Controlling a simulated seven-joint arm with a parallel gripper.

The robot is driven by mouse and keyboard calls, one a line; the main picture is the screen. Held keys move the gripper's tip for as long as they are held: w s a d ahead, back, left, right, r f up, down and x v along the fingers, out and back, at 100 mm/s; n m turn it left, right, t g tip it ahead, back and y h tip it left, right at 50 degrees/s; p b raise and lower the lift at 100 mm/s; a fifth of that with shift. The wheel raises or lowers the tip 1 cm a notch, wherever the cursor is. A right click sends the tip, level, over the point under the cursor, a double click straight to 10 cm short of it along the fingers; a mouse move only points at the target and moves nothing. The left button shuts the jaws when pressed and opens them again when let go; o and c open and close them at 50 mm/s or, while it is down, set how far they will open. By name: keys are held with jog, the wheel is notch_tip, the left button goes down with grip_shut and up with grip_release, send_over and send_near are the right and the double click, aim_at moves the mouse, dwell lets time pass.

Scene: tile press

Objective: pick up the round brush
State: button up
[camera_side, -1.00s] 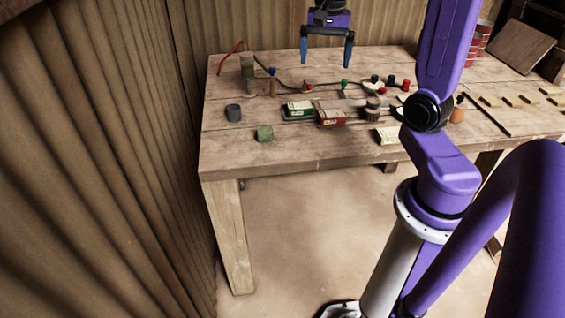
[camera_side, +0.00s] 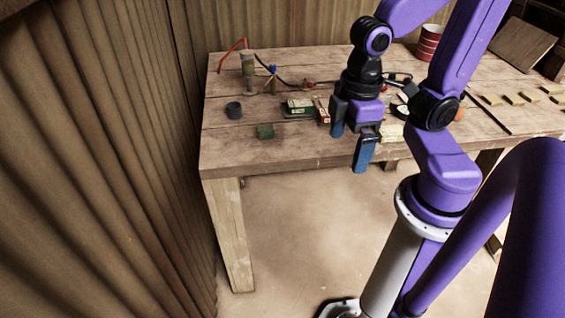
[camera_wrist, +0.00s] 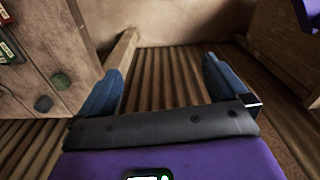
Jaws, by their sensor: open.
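I cannot make out the round brush in either view now. A squat round thing that looks like it stood right of the red box a second ago, and my gripper and wrist now cover that spot in the side view. My gripper (camera_side: 350,148) is open, its blue fingers pointing down at the table's front edge, with nothing seen between them. In the wrist view my gripper (camera_wrist: 160,70) is also open and empty, with corrugated wall and floor beyond the fingers.
A lamp-like stand (camera_side: 248,70) with a red arm is at the back left. The front left tabletop is clear.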

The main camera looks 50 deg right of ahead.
jog(key=shift+s+a+f+n, duration=0.1)
jog(key=shift+s+f+n, duration=0.1)
jog(key=shift+s+n, duration=0.45)
jog(key=shift+s+f+n, duration=0.15)
jog(key=shift+s+n, duration=0.3)
jog(key=shift+s, duration=0.1)
jog(key=shift+c, duration=0.9)
